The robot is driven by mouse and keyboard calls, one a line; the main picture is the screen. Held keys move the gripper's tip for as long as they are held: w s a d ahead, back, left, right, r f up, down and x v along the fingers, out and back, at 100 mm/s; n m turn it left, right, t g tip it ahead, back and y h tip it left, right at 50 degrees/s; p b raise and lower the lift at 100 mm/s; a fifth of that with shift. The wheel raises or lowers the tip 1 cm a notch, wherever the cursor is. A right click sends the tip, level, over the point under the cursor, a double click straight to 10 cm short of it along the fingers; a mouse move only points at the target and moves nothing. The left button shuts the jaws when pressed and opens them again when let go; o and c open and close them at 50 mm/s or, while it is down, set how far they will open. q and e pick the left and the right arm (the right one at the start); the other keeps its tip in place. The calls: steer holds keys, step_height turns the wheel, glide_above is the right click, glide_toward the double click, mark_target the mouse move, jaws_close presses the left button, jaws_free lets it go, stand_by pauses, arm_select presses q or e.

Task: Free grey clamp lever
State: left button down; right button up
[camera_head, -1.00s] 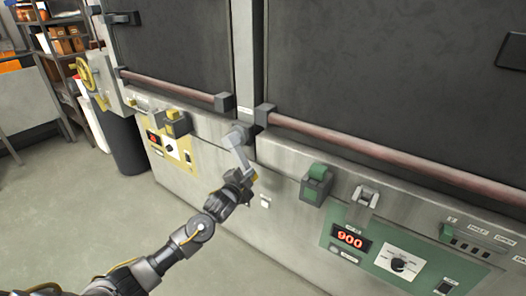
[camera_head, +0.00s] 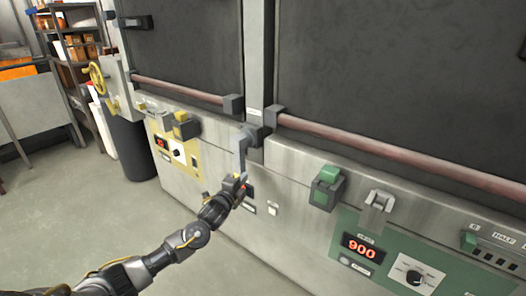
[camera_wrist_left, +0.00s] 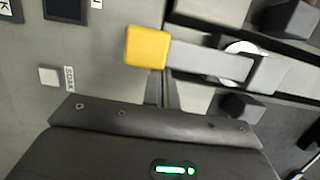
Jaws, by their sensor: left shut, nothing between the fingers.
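The grey clamp lever (camera_head: 243,155) hangs from a dark pivot (camera_head: 257,134) on the panel between the two dark doors, its arm pointing almost straight down. In the left wrist view the grey lever bar (camera_wrist_left: 215,64) ends in a yellow tip (camera_wrist_left: 147,46). My left gripper (camera_head: 239,182) is at the lever's lower end. It is shut with nothing held, and its fingers (camera_wrist_left: 161,92) show just below the yellow tip; whether they touch it I cannot tell. My right gripper is not in view.
A yellow block (camera_head: 182,125) and yellow panel (camera_head: 180,155) are to the left. The floor (camera_head: 90,215) at left is clear.

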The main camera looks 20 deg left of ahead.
arm_select(q)
steer(key=s, duration=1)
steer(key=shift+s+b, duration=0.35)
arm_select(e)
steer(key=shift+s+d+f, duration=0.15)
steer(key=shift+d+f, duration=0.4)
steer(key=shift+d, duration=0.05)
arm_select(q)
steer(key=shift+d+f, duration=0.1)
